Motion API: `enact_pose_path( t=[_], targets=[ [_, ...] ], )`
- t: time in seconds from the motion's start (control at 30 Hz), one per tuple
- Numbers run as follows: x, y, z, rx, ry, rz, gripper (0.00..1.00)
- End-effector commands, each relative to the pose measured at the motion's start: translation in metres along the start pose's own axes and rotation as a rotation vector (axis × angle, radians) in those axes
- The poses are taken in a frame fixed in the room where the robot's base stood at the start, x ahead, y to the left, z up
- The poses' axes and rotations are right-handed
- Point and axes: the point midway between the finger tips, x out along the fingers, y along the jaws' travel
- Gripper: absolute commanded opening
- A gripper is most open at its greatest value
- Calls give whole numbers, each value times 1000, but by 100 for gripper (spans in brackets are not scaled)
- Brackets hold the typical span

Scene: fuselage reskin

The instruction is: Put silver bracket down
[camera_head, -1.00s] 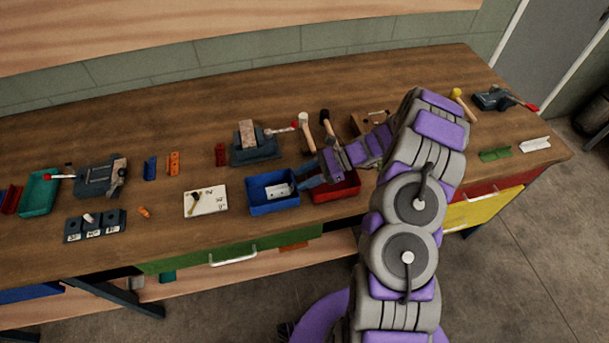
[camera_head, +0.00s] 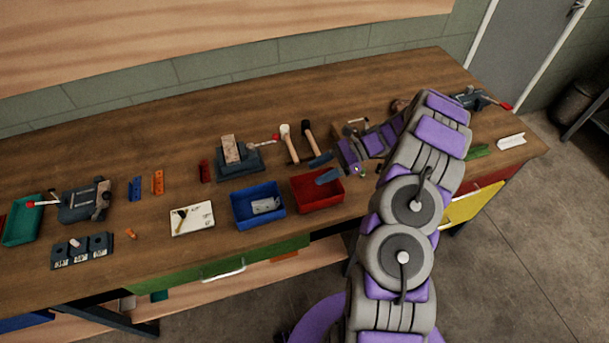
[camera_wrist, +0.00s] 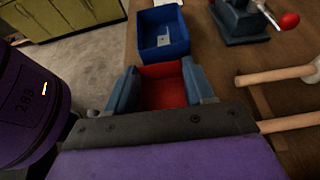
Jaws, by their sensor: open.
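The silver bracket (camera_head: 265,205) lies flat in the blue bin (camera_head: 240,222); it also shows in the wrist view (camera_wrist: 163,41), inside the same bin (camera_wrist: 176,20). My gripper (camera_head: 324,168) is open and empty above the red bin (camera_head: 322,197), to the right of the blue bin. In the wrist view the two blue-grey fingers (camera_wrist: 160,82) stand wide apart with only the red bin (camera_wrist: 163,90) showing between them. The gripper is clear of the bracket.
A white card (camera_head: 192,219) lies to the left. A pale angled piece (camera_head: 511,141) lies near the right end of the wooden workbench (camera_head: 180,120).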

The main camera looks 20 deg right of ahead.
Motion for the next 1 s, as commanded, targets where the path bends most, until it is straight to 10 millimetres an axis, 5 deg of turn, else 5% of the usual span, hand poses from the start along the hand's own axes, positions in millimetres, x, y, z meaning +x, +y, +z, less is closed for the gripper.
enact_pose_path(
  t=[0.27, 0.47, 0.7, 1.0],
  targets=[
    [-16, 1, 6, -12, 8, 8, 53],
    [-1, 12, 56, -133, 58, 93, 53],
    [27, 53, 129, -355, 163, 257, 53],
    [47, 124, 192, -626, 312, 464, 53]
  ],
)
